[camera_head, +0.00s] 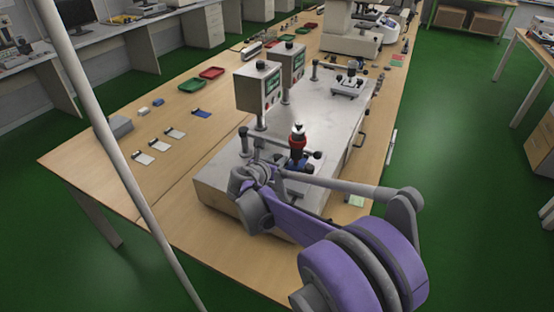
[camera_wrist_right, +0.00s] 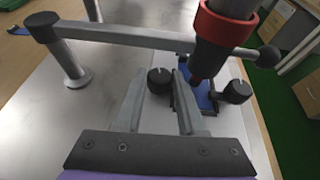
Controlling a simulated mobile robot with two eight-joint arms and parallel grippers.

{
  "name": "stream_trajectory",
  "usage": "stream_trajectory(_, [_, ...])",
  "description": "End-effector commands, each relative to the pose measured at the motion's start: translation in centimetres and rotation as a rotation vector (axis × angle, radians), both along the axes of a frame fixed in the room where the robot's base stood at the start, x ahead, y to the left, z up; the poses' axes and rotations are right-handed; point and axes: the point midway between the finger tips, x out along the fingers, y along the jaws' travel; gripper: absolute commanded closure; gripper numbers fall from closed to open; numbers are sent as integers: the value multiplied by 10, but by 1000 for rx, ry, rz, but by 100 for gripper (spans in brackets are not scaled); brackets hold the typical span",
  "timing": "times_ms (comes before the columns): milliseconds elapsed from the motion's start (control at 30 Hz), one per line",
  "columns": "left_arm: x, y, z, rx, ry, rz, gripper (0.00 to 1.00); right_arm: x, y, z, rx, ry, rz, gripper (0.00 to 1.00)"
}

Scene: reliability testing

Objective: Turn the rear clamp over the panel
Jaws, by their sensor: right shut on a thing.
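In the right wrist view, a blue panel (camera_wrist_right: 203,97) lies partly hidden under the red and black head (camera_wrist_right: 225,28) of the test machine (camera_head: 225,190). Two black clamp knobs stand by it. The left knob (camera_wrist_right: 160,76) is between the fingertips of my right gripper (camera_wrist_right: 160,85), which is shut on it. The right knob (camera_wrist_right: 237,91) is free, at the panel's right side. In the head view my right gripper (camera_head: 280,178) reaches in low beside the machine head, and my arm hides part of the clamps. My left gripper is out of view.
A grey crossbar (camera_wrist_right: 140,36) on a post runs close above the fingers. A second fixture (camera_head: 347,84) sits farther along the metal base. Small samples (camera_head: 159,143) lie at left.

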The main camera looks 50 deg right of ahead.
Motion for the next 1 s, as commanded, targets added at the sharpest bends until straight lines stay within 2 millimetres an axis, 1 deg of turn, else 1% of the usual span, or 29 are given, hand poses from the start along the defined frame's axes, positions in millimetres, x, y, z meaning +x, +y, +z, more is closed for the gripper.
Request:
stream_trajectory(33, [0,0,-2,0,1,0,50,3,1,-1,0,0,-41,100])
stream_trajectory(200, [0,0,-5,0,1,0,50,5,1,-1,-1,0,-195,100])
stream_trajectory(300, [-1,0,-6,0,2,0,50,5,1,0,-2,-1,-251,100])
stream_trajectory(433, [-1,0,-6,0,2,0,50,5,2,0,-3,-2,-281,100])
stream_trajectory(667, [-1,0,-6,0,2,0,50,5,2,0,-2,-2,-281,100])
stream_trajectory(700, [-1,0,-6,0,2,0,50,5,2,0,-2,-2,-281,57])
stream_trajectory(733, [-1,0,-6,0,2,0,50,5,2,0,-2,-2,-281,52])
stream_trajectory(767, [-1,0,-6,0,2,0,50,5,2,0,-2,-2,-281,48])
stream_trajectory(1000, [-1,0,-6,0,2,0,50,4,1,0,-2,-1,-280,48])
